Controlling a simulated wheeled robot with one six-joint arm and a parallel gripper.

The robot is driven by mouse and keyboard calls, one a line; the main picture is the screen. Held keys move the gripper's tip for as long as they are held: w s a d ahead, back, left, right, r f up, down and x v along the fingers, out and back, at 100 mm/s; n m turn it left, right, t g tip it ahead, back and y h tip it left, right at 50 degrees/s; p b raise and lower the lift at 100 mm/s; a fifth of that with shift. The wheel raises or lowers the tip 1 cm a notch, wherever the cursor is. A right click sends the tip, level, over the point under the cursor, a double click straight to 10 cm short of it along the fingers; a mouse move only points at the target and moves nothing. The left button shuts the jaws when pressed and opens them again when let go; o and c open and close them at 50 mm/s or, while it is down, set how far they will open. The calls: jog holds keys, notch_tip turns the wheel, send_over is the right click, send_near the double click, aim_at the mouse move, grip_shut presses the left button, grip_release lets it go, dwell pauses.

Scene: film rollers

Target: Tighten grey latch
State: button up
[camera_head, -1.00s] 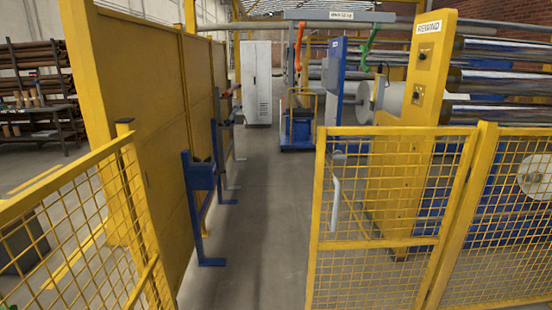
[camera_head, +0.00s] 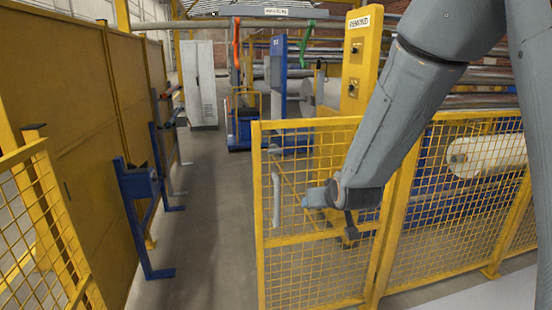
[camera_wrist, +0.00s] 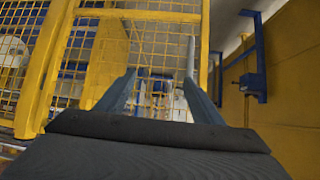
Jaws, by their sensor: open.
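A pale grey upright bar with a bent top (camera_head: 275,190) shows by the free edge of the yellow mesh gate (camera_head: 262,262). I cannot tell if it is the grey latch; no other grey latch is clear. In the wrist view a grey bar (camera_wrist: 190,56) stands beyond my fingers, near the gate's yellow edge post (camera_wrist: 204,50). My gripper (camera_head: 314,197) is at the gate mesh, right of the bar in the head view, and apart from it. In the wrist view my gripper (camera_wrist: 160,88) has its two fingers spread, with nothing between them.
The concrete aisle (camera_head: 208,230) left of the gate is open. Blue stands (camera_head: 140,190) line the yellow wall (camera_head: 75,90). A yellow rewind post (camera_head: 360,75) and metal rollers stand behind the fence. A white cabinet (camera_head: 199,85) is at the back.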

jog(key=w+a+r+t+y, duration=0.2)
jog(key=w+a+r+t, duration=0.15)
jog(key=w+a, duration=0.3)
jog(key=n+t+y+b, duration=0.1)
jog(key=t, duration=0.3)
send_near(276, 152)
jog(key=shift+g, duration=0.25)
jog(key=x, duration=0.2)
jog(key=p+x, duration=0.1)
jog(key=x, duration=0.5)
jog(key=shift+r+p, duration=0.3)
jog(key=shift+p, duration=0.05)
jog(key=c, duration=1)
jog(key=shift+c, duration=0.2)
